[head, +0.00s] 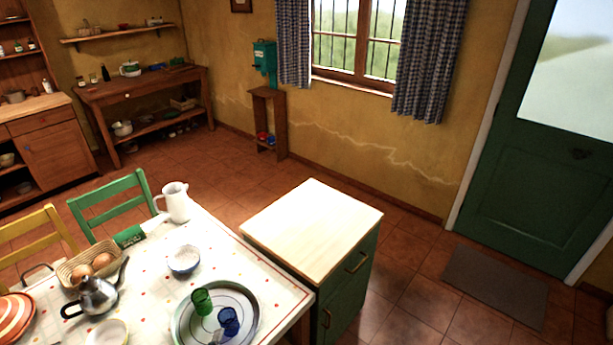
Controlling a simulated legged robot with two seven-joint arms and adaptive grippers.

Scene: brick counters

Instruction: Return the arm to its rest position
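Neither of my grippers and neither of my arms shows in the head view. A dining table (150,262) with a spotted white cloth fills the lower left. On it a round tray (253,309) holds a green glass (202,302) and a blue glass (229,321). A white pitcher (175,203) stands near the table's far corner, with a patterned bowl (184,260) nearer to me. A metal teapot (96,296) and a basket (72,272) with eggs stand at the left.
A green cabinet (314,228) with a bare wooden top stands against the table's right side. Green (112,207) and yellow (35,239) chairs stand behind the table. Tiled floor (400,290) is open to the right, with a dark mat (494,284) before the green door (545,170).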

